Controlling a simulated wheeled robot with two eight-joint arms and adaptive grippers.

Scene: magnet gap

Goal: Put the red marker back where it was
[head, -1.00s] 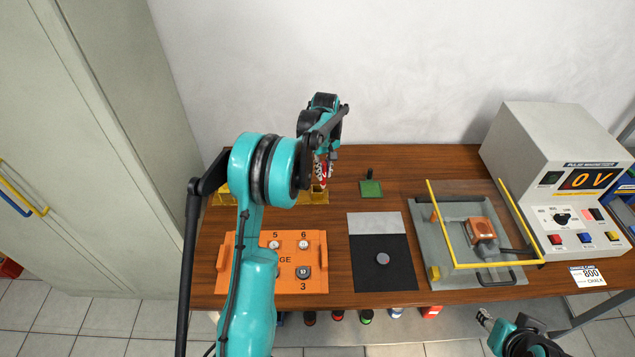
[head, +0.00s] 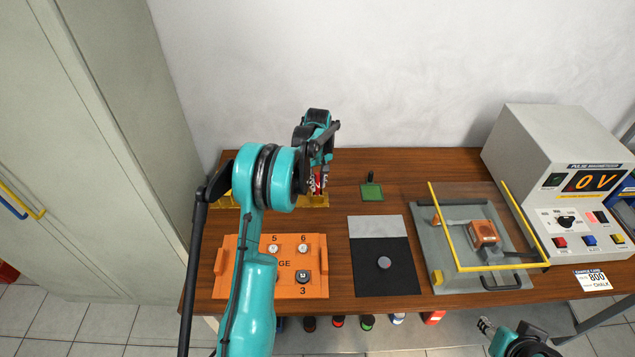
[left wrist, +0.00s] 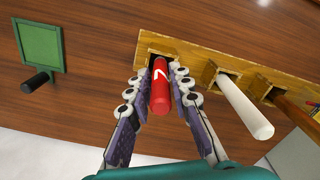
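The red marker (head: 318,184), with a white figure on it, is between the fingers of my left gripper (head: 321,176) at the yellow rack (head: 313,203) at the back of the table. In the left wrist view, the marker (left wrist: 160,95) points its near end at the camera, and both fingertips close in on its sides. Its far end is at a slot of the yellow rack (left wrist: 195,70); how deep it sits is hidden. My right gripper (head: 485,326) is low at the front right, away from the rack, too small to read.
A white marker (left wrist: 245,108) and a brown one (left wrist: 295,105) stand in neighbouring slots, close to the right finger. A green square with a black handle (head: 371,191) lies right of the rack. An orange gauge board (head: 255,285) lies in front.

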